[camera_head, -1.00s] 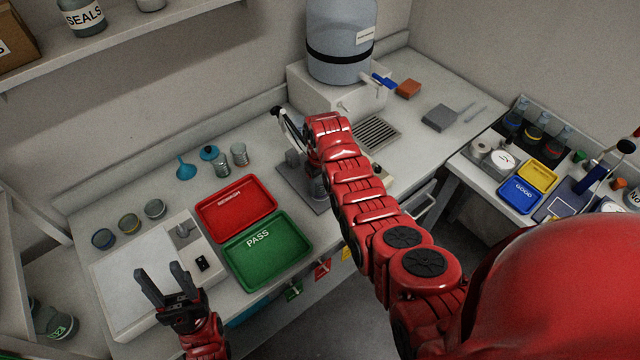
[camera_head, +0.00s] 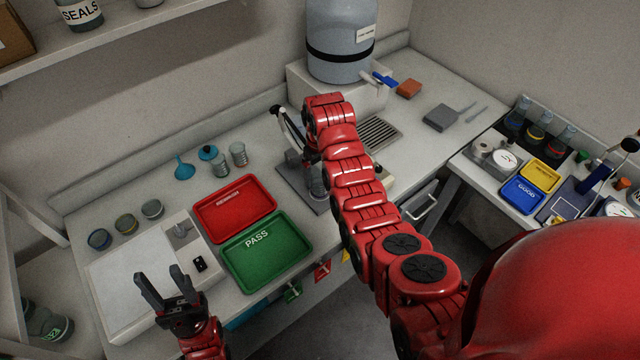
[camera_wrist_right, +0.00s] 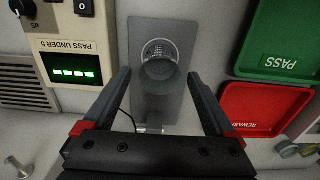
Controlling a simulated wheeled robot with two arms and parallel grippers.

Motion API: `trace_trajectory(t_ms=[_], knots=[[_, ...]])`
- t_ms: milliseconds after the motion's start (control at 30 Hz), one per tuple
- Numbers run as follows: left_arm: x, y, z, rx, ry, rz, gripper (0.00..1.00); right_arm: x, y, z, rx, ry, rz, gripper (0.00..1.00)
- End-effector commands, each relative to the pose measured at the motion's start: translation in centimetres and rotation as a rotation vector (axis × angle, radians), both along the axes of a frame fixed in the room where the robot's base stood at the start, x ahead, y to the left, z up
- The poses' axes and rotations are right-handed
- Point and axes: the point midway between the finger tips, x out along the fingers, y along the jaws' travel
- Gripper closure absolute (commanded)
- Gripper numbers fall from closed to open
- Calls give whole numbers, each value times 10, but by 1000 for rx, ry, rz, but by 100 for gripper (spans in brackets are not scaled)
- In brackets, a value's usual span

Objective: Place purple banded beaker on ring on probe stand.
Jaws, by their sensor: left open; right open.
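The probe stand's grey base plate (camera_head: 292,174) is on the bench, partly behind my right arm. A glass beaker (camera_head: 318,186) stands over it; it also shows in the right wrist view (camera_wrist_right: 158,72), seen from above beside a round mesh-like disc (camera_wrist_right: 160,48) on the plate. No purple band can be made out on it, and whether it rests on the ring is unclear. My right gripper (camera_wrist_right: 160,88) is open, its fingers on either side of the beaker with gaps. My left gripper (camera_head: 158,278) is open and empty, above the front of the white balance.
A red tray (camera_head: 205,222) and green PASS tray (camera_head: 243,282) lie left of the stand. Several banded and clear beakers (camera_head: 238,155) stand further left. A water container (camera_head: 340,35) is behind. A meter (camera_wrist_right: 75,55) sits close beside the plate.

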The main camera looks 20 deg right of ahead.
Motion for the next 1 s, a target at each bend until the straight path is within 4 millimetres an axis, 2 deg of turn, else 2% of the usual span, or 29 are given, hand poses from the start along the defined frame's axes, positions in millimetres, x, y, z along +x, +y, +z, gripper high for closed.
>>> trace_trajectory(t_ms=[33, 100, 167, 200, 300, 467, 1000], knots=[[0, 0, -9, 0, 0, 0, 50, 1, 0, 7, 0, -8, 0, 10], [0, 0, 9, 0, 0, 0, 50, 1, 0, 34, -1, -4, 0, 10], [0, 0, 13, 0, -1, 0, 50, 1, 0, 46, 0, -3, 0, 10], [0, 0, 24, 0, 0, 0, 50, 0, 0, 54, 1, 0, -1, 10], [0, 0, 33, 0, -1, 0, 50, -1, 0, 63, 1, 1, 0, 10], [0, 0, 38, 0, 0, 0, 50, -1, 0, 68, 1, 1, 0, 10], [0, 0, 37, 0, 0, 0, 50, 0, 0, 67, 0, 1, 0, 10]])
